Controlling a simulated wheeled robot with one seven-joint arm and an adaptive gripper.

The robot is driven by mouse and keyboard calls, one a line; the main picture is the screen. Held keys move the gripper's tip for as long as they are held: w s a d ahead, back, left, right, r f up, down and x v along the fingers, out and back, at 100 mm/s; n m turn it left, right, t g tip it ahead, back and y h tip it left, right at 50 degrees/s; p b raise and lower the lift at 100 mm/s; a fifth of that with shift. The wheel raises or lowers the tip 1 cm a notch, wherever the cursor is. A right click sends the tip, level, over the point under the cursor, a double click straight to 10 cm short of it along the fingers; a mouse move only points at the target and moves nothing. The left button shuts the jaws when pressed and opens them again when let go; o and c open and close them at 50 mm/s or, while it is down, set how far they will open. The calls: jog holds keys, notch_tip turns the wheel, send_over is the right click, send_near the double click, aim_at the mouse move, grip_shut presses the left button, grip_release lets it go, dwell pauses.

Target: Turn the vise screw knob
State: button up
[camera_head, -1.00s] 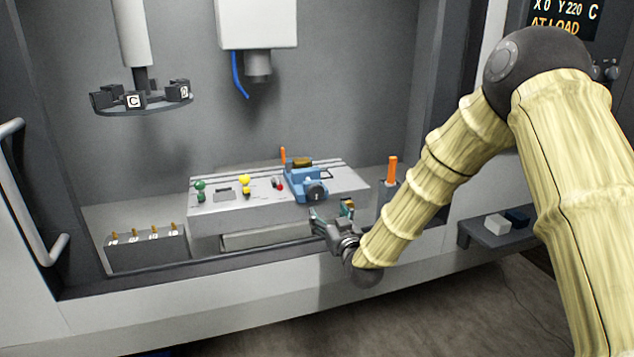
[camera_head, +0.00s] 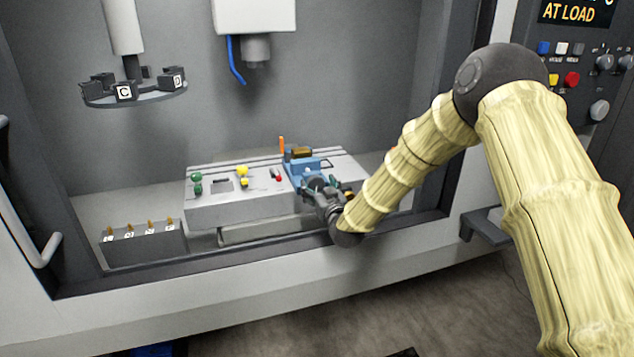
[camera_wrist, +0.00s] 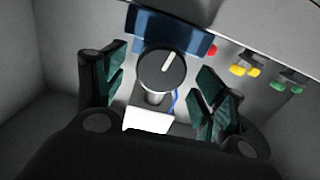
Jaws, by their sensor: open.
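The vise screw knob (camera_wrist: 161,73) is a dark round knob with a white line across its face, at the front of the blue vise (camera_wrist: 150,29). In the wrist view it lies between the two green-padded fingers of my gripper (camera_wrist: 160,90), with a gap on each side. In the head view the blue vise (camera_head: 306,168) stands on the grey table, and my gripper (camera_head: 324,188) is at its front, largely hiding the knob. My gripper is open and holds nothing.
The grey slotted table (camera_head: 235,212) carries green, yellow and red knobs left of the vise. An upright orange piece (camera_head: 282,147) stands behind it. A tool carousel (camera_head: 135,95) hangs at upper left. The booth's front sill (camera_head: 200,272) runs below my arm.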

jog(key=shift+x, duration=0.85)
jog(key=c, duration=1)
jog(key=shift+c, duration=0.2)
jog(key=shift+f+m, duration=0.1)
jog(key=shift+m, duration=0.2)
